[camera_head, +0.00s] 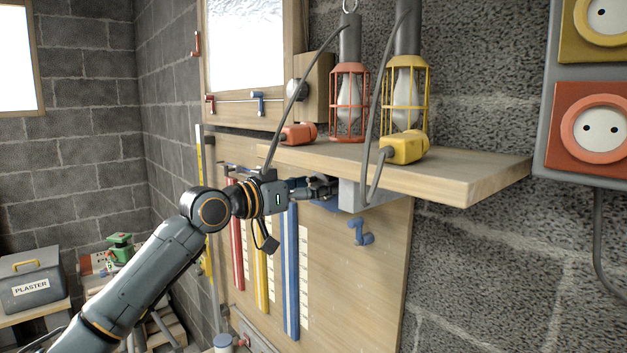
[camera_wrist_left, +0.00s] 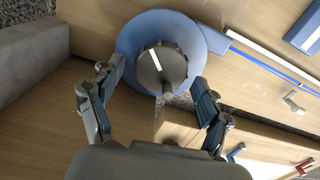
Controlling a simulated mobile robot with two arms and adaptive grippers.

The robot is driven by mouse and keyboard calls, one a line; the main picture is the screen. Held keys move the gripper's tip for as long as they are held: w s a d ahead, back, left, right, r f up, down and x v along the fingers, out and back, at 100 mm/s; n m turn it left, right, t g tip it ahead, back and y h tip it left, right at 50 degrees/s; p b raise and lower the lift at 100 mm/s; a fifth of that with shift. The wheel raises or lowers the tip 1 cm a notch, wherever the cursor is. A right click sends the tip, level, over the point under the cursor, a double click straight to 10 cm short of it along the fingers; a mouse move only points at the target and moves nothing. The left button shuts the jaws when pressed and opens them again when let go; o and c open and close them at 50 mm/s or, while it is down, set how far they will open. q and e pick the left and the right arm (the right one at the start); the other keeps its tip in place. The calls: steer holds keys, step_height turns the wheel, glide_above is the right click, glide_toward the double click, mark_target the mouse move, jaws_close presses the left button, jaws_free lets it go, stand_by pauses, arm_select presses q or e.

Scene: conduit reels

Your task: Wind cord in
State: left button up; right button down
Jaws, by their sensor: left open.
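My left gripper (camera_head: 325,187) is under the wooden shelf, in front of the wooden board. In the left wrist view its two fingers (camera_wrist_left: 158,98) are spread, one on each side of a round grey knob (camera_wrist_left: 162,70) on a blue disc (camera_wrist_left: 133,38). I see nothing held between them. A yellow plug (camera_head: 405,147) and a red plug (camera_head: 299,134) lie on the shelf. Grey cords (camera_head: 374,130) run by the yellow and red caged lamps. One cord loops below the shelf edge. My right gripper is not in view.
The shelf (camera_head: 465,180) overhangs my gripper, with a grey block (camera_head: 366,194) beneath it. Red, yellow and blue strips (camera_head: 290,270) run down the board. A blue crank (camera_head: 360,232) sticks out at right. A socket panel (camera_head: 590,180) hangs far right.

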arm_select(q)
steer(key=shift+c, duration=0.2)
steer(key=c, duration=1.1)
steer(key=shift+c, duration=0.2)
steer(key=shift+m, duration=0.4)
steer(key=shift+s+d+m, duration=0.1)
steer(key=shift+m, duration=2.8)
steer(key=o, duration=1.2)
